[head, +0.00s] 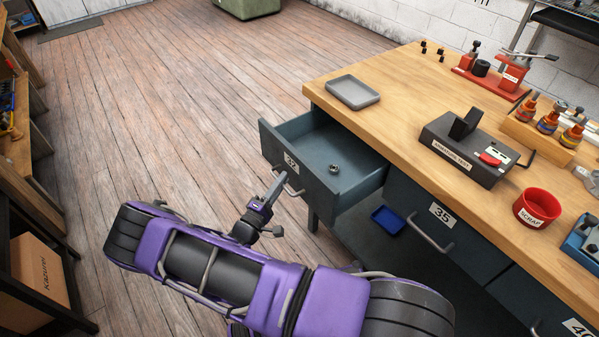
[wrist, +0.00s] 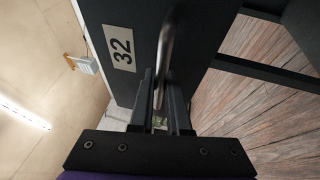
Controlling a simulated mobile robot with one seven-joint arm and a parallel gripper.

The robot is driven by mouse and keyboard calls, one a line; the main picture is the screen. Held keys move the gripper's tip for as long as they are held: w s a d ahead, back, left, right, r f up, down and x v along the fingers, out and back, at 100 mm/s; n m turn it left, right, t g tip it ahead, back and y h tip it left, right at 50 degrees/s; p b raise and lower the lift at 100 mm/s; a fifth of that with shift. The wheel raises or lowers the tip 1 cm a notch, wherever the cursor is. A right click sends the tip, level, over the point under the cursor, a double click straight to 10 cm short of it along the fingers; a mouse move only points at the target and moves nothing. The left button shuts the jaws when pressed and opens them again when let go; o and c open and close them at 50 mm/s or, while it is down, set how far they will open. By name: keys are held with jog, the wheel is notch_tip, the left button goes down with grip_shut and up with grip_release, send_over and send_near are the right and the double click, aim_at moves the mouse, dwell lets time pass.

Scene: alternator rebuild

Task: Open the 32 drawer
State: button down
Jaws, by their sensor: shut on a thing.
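The 32 drawer (head: 325,158) is a dark blue-grey drawer pulled well out from under the wooden workbench. Its front carries a white 32 label, which also shows in the wrist view (wrist: 121,48). A small metal part (head: 334,169) lies inside the drawer. My gripper (head: 275,186) is at the drawer front, shut on the drawer's bar handle. In the wrist view the handle (wrist: 166,45) runs between the two dark fingers. The fingers and arm partly hide the handle in the head view.
Drawer 35 (head: 428,218) is shut. A blue tray (head: 387,220) lies below. Shelving with a box (head: 38,282) stands at left. Open floor lies between.

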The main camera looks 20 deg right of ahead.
jog(key=shift+s+a, duration=0.25)
jog(key=shift+a, duration=0.45)
jog(key=shift+s+a, duration=0.25)
jog(key=shift+a, duration=0.4)
jog(key=shift+s+a, duration=0.25)
jog(key=shift+a, duration=0.45)
jog(key=c, duration=1.2)
grip_release()
jog(key=shift+o, duration=0.2)
jog(key=b+v, duration=0.1)
jog(key=v, duration=1.6)
jog(key=shift+a, duration=0.15)
jog(key=shift+s, duration=0.1)
